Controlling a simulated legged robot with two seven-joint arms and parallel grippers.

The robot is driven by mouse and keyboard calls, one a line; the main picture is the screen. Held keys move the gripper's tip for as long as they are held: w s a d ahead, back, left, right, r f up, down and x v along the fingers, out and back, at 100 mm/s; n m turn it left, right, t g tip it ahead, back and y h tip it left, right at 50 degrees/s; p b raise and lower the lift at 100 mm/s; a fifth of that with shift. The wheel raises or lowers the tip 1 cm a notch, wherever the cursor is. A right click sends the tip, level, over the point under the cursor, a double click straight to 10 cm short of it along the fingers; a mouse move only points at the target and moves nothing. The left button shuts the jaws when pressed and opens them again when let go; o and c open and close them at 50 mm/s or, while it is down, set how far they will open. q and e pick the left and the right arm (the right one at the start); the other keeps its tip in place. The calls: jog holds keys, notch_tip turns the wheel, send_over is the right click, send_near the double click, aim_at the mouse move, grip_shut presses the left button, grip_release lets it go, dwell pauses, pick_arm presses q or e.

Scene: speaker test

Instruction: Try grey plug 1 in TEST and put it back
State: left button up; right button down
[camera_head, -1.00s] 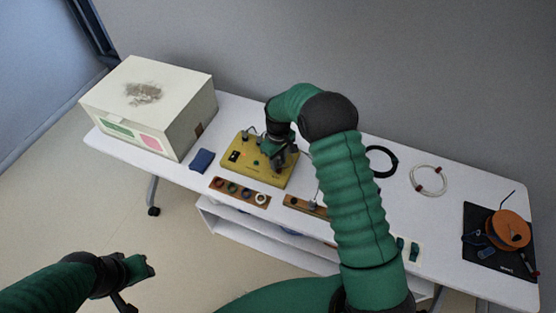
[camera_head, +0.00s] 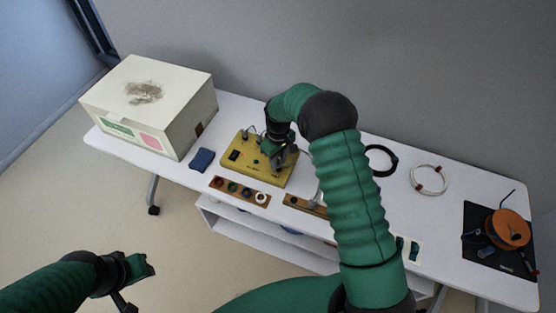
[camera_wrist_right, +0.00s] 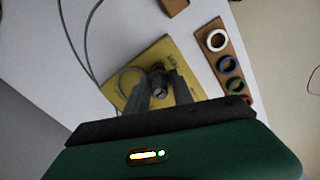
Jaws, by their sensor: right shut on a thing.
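The yellow test box (camera_head: 240,171) lies on the white table, and its yellow face also shows in the wrist view (camera_wrist_right: 130,88). My right gripper (camera_head: 277,160) is over the box's right half, with its fingers pointing down. In the wrist view my right gripper (camera_wrist_right: 164,97) is shut on a small grey plug (camera_wrist_right: 159,91) at the box. I cannot tell how deep the plug sits, as the fingers hide much of it. My left gripper (camera_head: 142,270) is away from the table at the lower left; its jaws are unclear.
A brown strip with coloured rings (camera_head: 239,191) lies in front of the box, with a second strip (camera_head: 303,206) to its right. A blue block (camera_head: 202,160) and a large white box (camera_head: 150,110) stand left. A black cable coil (camera_head: 381,160) and an orange spool (camera_head: 507,229) lie right.

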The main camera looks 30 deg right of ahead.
jog(key=shift+f+b, duration=0.35)
jog(key=shift+f, duration=0.3)
jog(key=c, duration=1)
grip_release()
jog(key=shift+r+p, duration=3)
jog(key=shift+r, duration=0.8)
jog(key=shift+f, duration=0.1)
